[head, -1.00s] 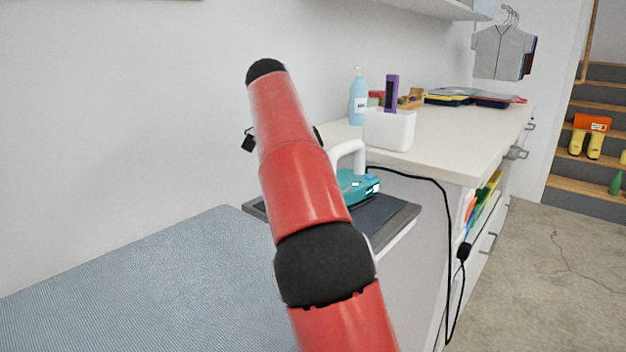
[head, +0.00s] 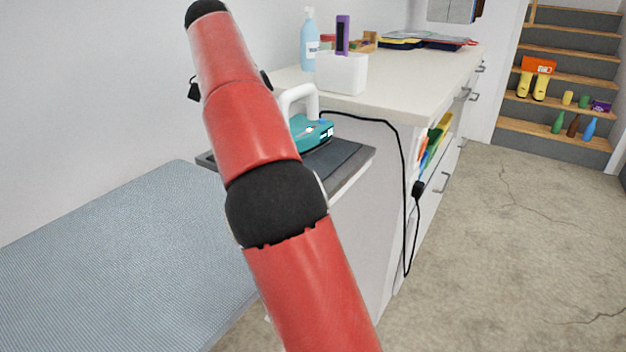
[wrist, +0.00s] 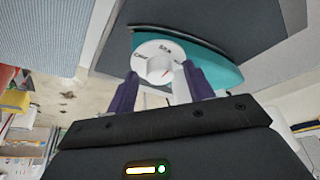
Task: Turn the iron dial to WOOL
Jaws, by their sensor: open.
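The teal iron (head: 313,134) with a white handle stands on a dark rest pad (head: 345,158) at the end of the counter in the head view. My red arm partly covers it. In the wrist view the iron's teal body (wrist: 222,72) carries a round white dial (wrist: 150,51) with small dark labels, too small to read surely. Contact cannot be told. The head view does not show my fingers.
A blue padded board (head: 110,260) lies left of the iron. A black cord (head: 403,190) runs from the iron over the counter edge. A white holder (head: 342,73) and a blue bottle (head: 310,42) stand behind the iron. Open floor (head: 500,250) lies to the right.

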